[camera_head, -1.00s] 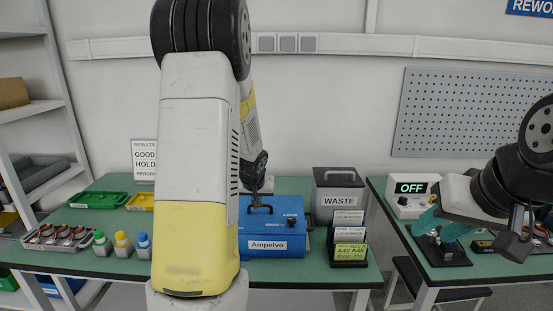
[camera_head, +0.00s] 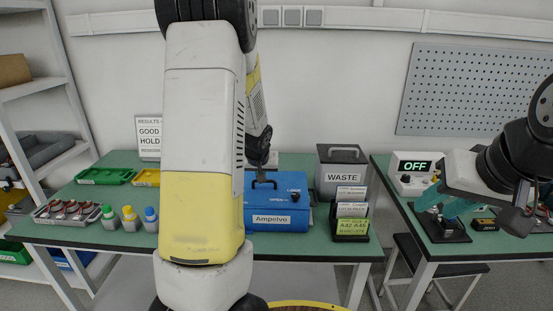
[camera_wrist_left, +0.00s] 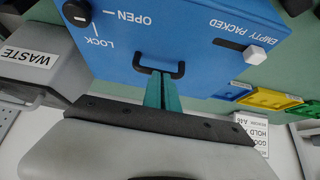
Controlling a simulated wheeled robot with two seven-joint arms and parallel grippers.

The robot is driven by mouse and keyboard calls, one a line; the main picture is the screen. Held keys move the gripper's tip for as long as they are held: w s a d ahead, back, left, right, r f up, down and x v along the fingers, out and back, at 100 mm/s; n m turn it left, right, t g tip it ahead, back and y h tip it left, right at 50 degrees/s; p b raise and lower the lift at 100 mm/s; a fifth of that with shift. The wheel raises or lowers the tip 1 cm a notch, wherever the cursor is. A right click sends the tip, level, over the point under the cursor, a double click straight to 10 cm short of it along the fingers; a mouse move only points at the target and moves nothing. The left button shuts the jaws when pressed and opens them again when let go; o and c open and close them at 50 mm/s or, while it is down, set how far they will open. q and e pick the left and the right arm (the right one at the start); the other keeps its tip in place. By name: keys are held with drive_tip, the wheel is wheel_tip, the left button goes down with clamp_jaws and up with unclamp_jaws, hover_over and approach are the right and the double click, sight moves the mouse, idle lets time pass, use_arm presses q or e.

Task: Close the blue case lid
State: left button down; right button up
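The blue case (camera_head: 285,207) stands on the left green table, its "Ampelvo" label facing front. Its lid is down over the body in the head view; I cannot tell whether a small gap is left at the rim. The left wrist view shows the lid top (camera_wrist_left: 215,75) with a black handle (camera_wrist_left: 160,68), a LOCK/OPEN knob (camera_wrist_left: 77,13) and an EMPTY/PACKED slider (camera_wrist_left: 254,55). My left gripper (camera_wrist_left: 161,88) has its teal fingers together at the handle; contact is unclear. My right gripper (camera_head: 441,204) has its teal fingers apart over a black fixture (camera_head: 443,230).
A grey WASTE bin (camera_head: 341,173) and a card rack (camera_head: 351,230) stand right of the case. Colour-capped bottles (camera_head: 130,218), a parts tray (camera_head: 72,212) and green (camera_head: 104,176) and yellow (camera_head: 146,177) trays are on the left. An OFF box (camera_head: 412,172) is on the right table.

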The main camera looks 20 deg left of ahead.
use_arm(q)
drive_tip(key=r, duration=0.3)
drive_tip(key=shift+w, duration=0.3)
approach(263, 190)
drive_tip(key=shift+w+d+r, duration=0.1)
drive_tip(key=shift+r, duration=0.45)
drive_tip(key=s+d+r+m+h, duration=0.1)
drive_tip(key=s+d+r, duration=0.3)
drive_tip(key=s, duration=0.4)
drive_tip(key=s+d+r+m+h, duration=0.1)
drive_tip(key=s+d+r, duration=0.2)
drive_tip(key=s+r, duration=0.3)
drive_tip(key=s+d+r+m+h, duration=0.1)
drive_tip(key=s+d+r, duration=0.3)
drive_tip(key=s, duration=0.6)
drive_tip(key=shift+d+r+h, duration=0.3)
drive_tip(key=shift+r+h, duration=0.1)
drive_tip(key=shift+r, duration=0.25)
drive_tip(key=shift+s, duration=0.1)
